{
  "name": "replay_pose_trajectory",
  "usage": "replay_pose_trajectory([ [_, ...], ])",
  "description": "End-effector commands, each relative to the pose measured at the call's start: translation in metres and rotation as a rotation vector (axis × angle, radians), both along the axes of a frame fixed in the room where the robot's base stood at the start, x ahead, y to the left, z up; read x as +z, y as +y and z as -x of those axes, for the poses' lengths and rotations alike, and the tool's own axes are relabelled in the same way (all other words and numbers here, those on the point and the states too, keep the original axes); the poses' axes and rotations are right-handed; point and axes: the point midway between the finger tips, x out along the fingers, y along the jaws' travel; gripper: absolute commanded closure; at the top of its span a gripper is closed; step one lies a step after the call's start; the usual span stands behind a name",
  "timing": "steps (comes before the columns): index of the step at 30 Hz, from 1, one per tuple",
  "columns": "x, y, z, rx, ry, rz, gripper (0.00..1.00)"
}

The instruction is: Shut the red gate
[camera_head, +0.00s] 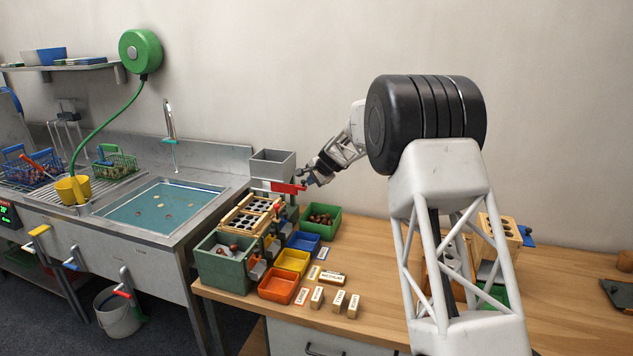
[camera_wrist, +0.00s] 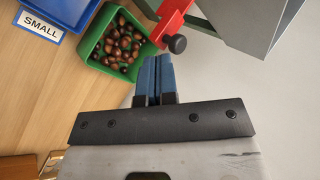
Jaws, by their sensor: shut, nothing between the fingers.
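The red gate (camera_head: 286,187) is a flat red plate below the grey hopper (camera_head: 272,164). It sticks out to the right of the hopper in the head view. In the wrist view the red gate (camera_wrist: 172,20) shows at the top with a black round knob (camera_wrist: 177,44) on its end. My gripper (camera_head: 308,178) is at the gate's right end. In the wrist view my gripper (camera_wrist: 155,60) has its blue fingers together and empty, just beside the knob. I cannot tell whether they touch it.
A green tray (camera_head: 334,210) of chestnuts lies below my gripper. Blue (camera_head: 303,236), yellow (camera_head: 280,262) and orange (camera_head: 268,288) trays stand nearby, with a wooden sorting rack (camera_head: 238,222) to their left. The wall is close behind.

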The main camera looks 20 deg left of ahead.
Motion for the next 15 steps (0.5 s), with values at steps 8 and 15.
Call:
replay_pose_trajectory([
  [8,-0.0034,0.0114,-0.0052,0.001,0.001,0.001,1.0],
  [15,-0.0038,0.0129,-0.0061,0.0,0.0,0.001,1.0],
])
